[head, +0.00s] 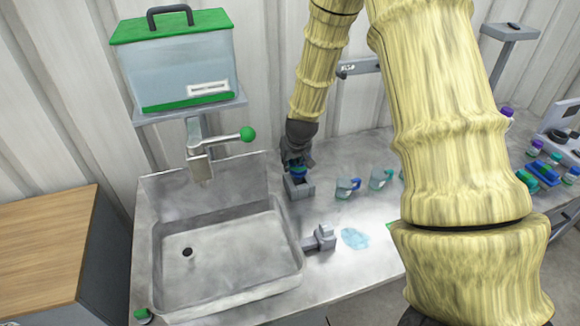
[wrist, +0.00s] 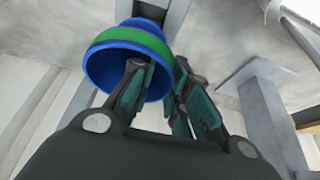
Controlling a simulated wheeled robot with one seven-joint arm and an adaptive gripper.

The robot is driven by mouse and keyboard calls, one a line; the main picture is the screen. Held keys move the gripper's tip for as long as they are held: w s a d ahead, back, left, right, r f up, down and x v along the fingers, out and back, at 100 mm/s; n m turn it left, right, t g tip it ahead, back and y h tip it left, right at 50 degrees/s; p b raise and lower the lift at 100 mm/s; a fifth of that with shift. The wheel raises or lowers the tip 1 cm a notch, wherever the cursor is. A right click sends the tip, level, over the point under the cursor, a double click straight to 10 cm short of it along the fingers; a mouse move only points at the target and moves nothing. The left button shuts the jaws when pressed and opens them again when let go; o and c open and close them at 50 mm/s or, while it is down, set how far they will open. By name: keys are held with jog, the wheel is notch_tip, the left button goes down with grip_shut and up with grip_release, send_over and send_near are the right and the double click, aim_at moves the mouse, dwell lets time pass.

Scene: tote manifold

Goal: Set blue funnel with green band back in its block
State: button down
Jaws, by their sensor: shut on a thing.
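The blue funnel with a green band (wrist: 133,38) hangs at the upper left of the wrist view. My gripper (wrist: 172,84) is shut on its wall, with one finger inside the wide mouth and the other outside. In the head view the funnel (head: 296,168) is a small blue patch under my gripper (head: 297,158), partly hidden by it. A grey block (head: 299,189) stands on the counter right of the sink, directly below the funnel. I cannot tell whether the funnel's stem is inside the block or just above it.
A sink (head: 225,262) with a green-knobbed tap (head: 200,150) is on the left, under a clear tote (head: 180,72) with a green lid. Clear cups (head: 346,188) stand right of the block. A grey fitting (head: 321,238) and a bluish puddle (head: 354,238) are nearer the front.

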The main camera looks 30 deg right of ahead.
notch_tip(320, 180, down, 3)
jog(key=shift+r+p, duration=0.2)
jog(key=shift+p, duration=0.55)
jog(key=shift+s+f, duration=0.1)
jog(key=shift+f, duration=0.1)
jog(key=shift+f, duration=0.25)
jog(key=c, duration=1.4)
grip_release()
jog(key=shift+o, duration=0.2)
jog(key=shift+b+v, duration=0.8)
jog(key=shift+v, duration=0.35)
jog(key=shift+b+v, duration=0.95)
jog(key=shift+v, duration=0.55)
jog(key=shift+d+b+v, duration=0.2)
jog(key=shift+b+v, duration=0.35)
jog(key=shift+v, duration=2.2)
jog(key=shift+r, duration=0.1)
